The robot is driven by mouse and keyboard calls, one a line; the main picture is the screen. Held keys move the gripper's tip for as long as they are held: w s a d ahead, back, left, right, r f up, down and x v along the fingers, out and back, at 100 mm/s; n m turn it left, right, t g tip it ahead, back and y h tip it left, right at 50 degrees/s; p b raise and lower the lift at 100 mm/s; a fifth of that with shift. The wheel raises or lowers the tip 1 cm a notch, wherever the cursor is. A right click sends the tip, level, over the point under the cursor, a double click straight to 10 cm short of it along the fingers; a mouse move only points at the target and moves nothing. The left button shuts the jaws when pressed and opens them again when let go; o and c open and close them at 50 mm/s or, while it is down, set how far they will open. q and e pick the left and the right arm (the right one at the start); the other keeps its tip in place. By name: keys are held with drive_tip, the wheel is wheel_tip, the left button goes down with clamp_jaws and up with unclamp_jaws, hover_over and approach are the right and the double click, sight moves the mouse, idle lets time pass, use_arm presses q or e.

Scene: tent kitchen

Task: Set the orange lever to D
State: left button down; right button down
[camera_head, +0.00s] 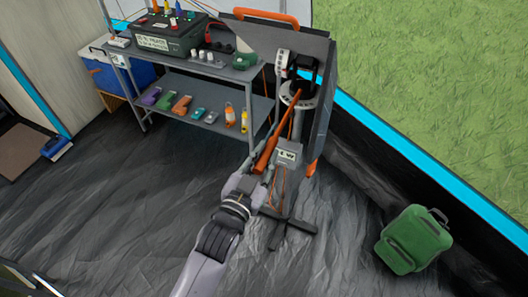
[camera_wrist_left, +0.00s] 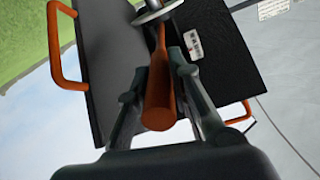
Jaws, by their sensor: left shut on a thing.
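The orange lever (camera_head: 269,150) is a long tapered handle. It slants down and left from a pale round dial plate (camera_head: 305,101) on a dark upright panel (camera_head: 323,88). My left gripper (camera_head: 263,148) is at the lever's lower end, with its fingers around the handle. In the left wrist view the lever (camera_wrist_left: 159,90) runs between the two fingers (camera_wrist_left: 153,82), its rounded end towards the camera. The gripper is shut on it. The dial's marks are too small to read, and I cannot make out a D. My right gripper is not in view.
A grey box with letters (camera_head: 288,153) hangs below the dial, with orange cables. A two-level metal shelf (camera_head: 158,88) with several tools stands to the left. A green backpack (camera_head: 414,240) lies at right. Bare dark floor (camera_head: 110,195) is to the left.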

use_arm(q)
drive_tip(key=c, duration=1.9)
unclamp_jaws()
drive_tip(key=shift+w+a+r, duration=0.1)
drive_tip(key=shift+a+r, duration=0.05)
drive_tip(key=shift+o, duration=2.3)
drive_tip(key=shift+s, duration=0.25)
drive_tip(key=v, duration=1.1)
drive_tip(key=shift+s+a, duration=0.2)
drive_tip(key=shift+s, duration=0.05)
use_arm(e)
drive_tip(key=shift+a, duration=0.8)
